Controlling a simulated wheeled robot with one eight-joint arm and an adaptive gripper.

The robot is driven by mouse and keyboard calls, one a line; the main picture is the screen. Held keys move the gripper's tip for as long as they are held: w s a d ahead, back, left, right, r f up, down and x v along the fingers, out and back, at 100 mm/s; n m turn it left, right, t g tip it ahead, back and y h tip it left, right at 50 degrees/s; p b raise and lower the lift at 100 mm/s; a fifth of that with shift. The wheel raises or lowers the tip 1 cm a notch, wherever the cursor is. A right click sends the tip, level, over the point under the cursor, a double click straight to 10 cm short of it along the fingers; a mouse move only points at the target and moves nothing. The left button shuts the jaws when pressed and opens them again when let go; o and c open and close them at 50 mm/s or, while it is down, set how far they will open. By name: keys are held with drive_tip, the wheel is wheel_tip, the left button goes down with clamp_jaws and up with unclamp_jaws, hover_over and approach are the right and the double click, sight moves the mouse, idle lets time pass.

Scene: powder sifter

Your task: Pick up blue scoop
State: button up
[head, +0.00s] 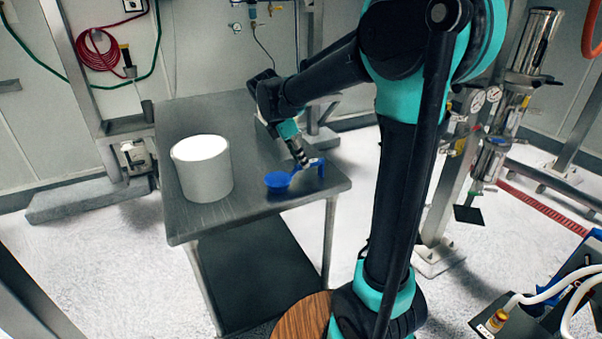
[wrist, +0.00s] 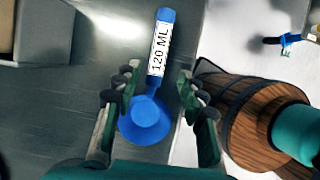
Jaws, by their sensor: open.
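The blue scoop (head: 279,180) lies on the grey metal table (head: 258,216) near its front right corner. In the wrist view the scoop's round bowl (wrist: 146,121) is at lower centre, and its handle, with a white "120 ML" label (wrist: 159,50), points up the picture. My gripper (wrist: 158,84) is open, one finger on each side of the scoop where bowl and handle join. The fingers appear apart from it; how high they are above it I cannot tell. In the head view my gripper (head: 305,163) is over the handle and partly hides it.
A white cylindrical container (head: 203,172) stands on the table left of the scoop. The table's right edge is close to the scoop. The table top behind is mostly clear. A metal stand with gauges and cylinders (head: 480,130) is at the right.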

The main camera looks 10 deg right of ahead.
drive_tip(key=x, duration=0.4)
drive_tip(key=shift+w+d+f, duration=0.1)
drive_tip(key=shift+w+d, duration=0.2)
drive_tip(key=shift+w, duration=0.1)
drive_tip(key=shift+d+f, duration=0.2)
drive_tip(key=shift+f, duration=0.3)
drive_tip(key=shift+c, duration=0.6)
clamp_jaws()
